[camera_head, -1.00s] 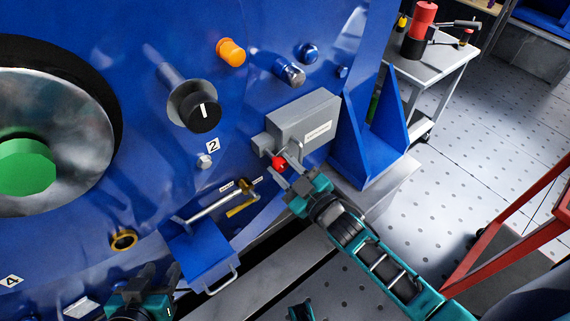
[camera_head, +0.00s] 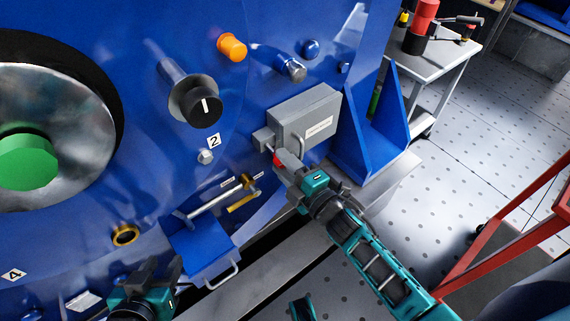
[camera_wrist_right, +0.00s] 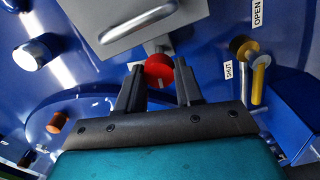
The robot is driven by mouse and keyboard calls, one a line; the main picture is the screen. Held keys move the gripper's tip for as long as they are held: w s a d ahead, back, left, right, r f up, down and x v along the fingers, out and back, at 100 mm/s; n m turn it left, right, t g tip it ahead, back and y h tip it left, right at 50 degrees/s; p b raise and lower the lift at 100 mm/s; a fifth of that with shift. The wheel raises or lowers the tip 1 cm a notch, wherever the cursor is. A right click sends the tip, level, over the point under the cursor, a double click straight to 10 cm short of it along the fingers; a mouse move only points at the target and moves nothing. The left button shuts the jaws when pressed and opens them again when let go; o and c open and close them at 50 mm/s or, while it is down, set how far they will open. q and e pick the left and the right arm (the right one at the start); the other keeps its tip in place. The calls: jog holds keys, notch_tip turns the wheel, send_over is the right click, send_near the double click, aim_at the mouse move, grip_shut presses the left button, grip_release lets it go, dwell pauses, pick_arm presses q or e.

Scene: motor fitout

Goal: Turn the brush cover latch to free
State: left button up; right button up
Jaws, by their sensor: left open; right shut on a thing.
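The grey box-shaped cover (camera_head: 318,112) with a small white label is on the blue motor housing. The red round latch knob (camera_head: 278,158) is by its lower left corner. It shows more fully in the right wrist view (camera_wrist_right: 159,70), with a pale mark on its face. My right gripper (camera_head: 284,162) is shut on the knob, one finger on each side, and hides part of it in the head view. The same gripper shows in the right wrist view (camera_wrist_right: 161,83). My left gripper (camera_head: 157,276) is open and apart from the latch, at the lower left.
A black dial (camera_head: 202,108) and an orange knob (camera_head: 232,47) stick out above. A yellow-handled valve (camera_head: 243,203) and a blue tray (camera_head: 203,250) are below left of the latch. A blue bracket (camera_head: 378,135) stands right of the cover. A red frame (camera_head: 500,225) is further right.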

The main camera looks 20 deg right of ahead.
jog(key=shift+f+n, duration=0.1)
jog(key=shift+n, duration=1)
jog(key=o, duration=1)
jog(key=p+v, duration=0.1)
jog(key=v, duration=1.2)
